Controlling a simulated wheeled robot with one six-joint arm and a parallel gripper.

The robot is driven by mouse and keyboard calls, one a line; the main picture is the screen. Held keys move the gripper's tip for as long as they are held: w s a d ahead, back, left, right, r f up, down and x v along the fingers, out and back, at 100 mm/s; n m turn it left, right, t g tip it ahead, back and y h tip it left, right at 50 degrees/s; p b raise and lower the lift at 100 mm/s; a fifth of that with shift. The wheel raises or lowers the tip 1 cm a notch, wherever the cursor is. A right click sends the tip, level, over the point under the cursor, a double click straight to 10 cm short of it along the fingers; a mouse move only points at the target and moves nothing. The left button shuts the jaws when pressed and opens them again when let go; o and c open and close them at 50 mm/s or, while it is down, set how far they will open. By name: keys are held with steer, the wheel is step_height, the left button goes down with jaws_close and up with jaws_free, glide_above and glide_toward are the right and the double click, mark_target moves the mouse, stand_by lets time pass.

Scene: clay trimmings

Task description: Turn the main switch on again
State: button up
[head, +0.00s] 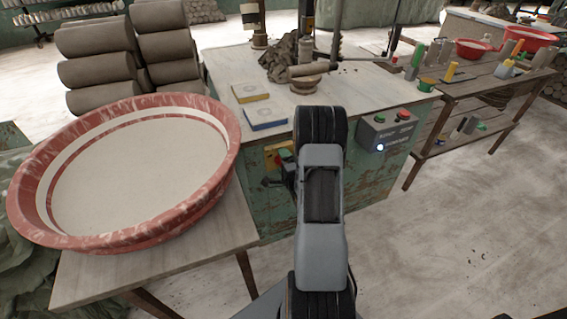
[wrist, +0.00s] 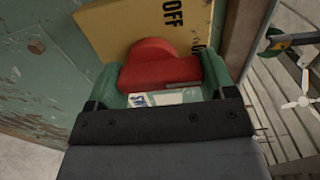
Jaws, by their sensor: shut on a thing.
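The main switch has a red rotary handle (wrist: 160,74) on a yellow plate (wrist: 115,28), seen close in the wrist view. The word OFF is printed on the plate above the handle, turned sideways; another marking at the right is mostly hidden. The handle's bar lies across the picture. My gripper (wrist: 162,82) has one green finger at each end of the bar and is shut on it. In the head view the yellow plate (head: 269,159) shows on the front of the green cabinet (head: 252,203), partly hidden by my gripper (head: 284,168).
A grey control box (head: 372,136) with a green and a red button and a lit lamp is right of my arm. A large red-rimmed basin (head: 223,185) stands on a table at left. Yellow and blue boxes and clay lie on the cabinet top. Floor at right is clear.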

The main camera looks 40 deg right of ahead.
stand_by(0.4)
steer(key=o, duration=0.9)
steer(key=shift+p+v, duration=1.35)
steer(key=shift+v, duration=5.5)
